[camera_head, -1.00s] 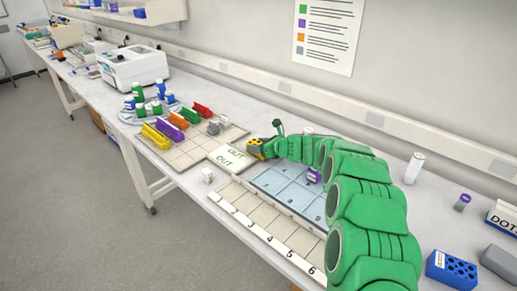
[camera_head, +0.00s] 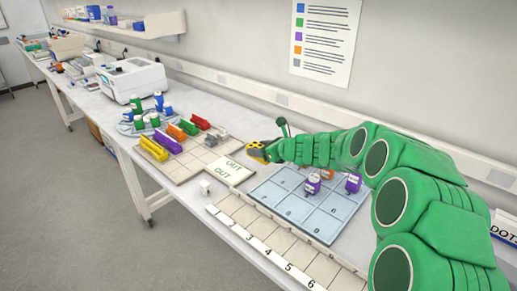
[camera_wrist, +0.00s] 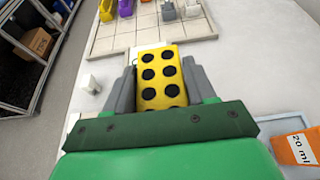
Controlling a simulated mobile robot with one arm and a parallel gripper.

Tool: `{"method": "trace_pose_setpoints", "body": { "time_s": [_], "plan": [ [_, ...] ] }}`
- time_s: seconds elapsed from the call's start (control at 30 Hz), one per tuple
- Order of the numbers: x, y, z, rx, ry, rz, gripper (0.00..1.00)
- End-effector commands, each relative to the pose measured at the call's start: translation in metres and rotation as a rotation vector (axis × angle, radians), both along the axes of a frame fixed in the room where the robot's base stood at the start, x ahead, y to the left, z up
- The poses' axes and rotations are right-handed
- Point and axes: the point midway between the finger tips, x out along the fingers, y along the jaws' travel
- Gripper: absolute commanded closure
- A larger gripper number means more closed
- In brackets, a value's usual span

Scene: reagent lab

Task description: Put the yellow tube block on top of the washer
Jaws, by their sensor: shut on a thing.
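The yellow tube block (camera_head: 255,153) with black holes is held in my gripper (camera_head: 263,152), above the bench near the OUT card. In the wrist view the block (camera_wrist: 158,66) sits between the two grey fingers of my gripper (camera_wrist: 162,88), with its holed face towards the camera. A white bench machine (camera_head: 131,82) with a dark panel on top stands farther back on the left; it looks like the washer, though no label on it is readable. My gripper and the block are well apart from it, nearer to me.
A tile grid (camera_head: 184,172) bears yellow, purple, orange and red racks and grey pieces.

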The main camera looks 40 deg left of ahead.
Motion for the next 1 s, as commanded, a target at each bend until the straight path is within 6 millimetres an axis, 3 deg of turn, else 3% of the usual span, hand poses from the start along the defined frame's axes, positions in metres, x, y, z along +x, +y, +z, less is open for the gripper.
{"method": "trace_pose_setpoints", "body": {
  "time_s": [0.3, 0.6, 0.87, 1.0],
  "plan": [
    [-0.023, -0.027, 0.017, 0.001, -0.001, 0.000, 0.86],
    [-0.034, -0.041, 0.024, 0.000, 0.000, 0.001, 0.86],
    [-0.036, -0.044, 0.025, 0.000, 0.000, 0.000, 0.86],
    [-0.025, -0.051, 0.027, 0.001, -0.001, -0.026, 0.86]
  ]
}}
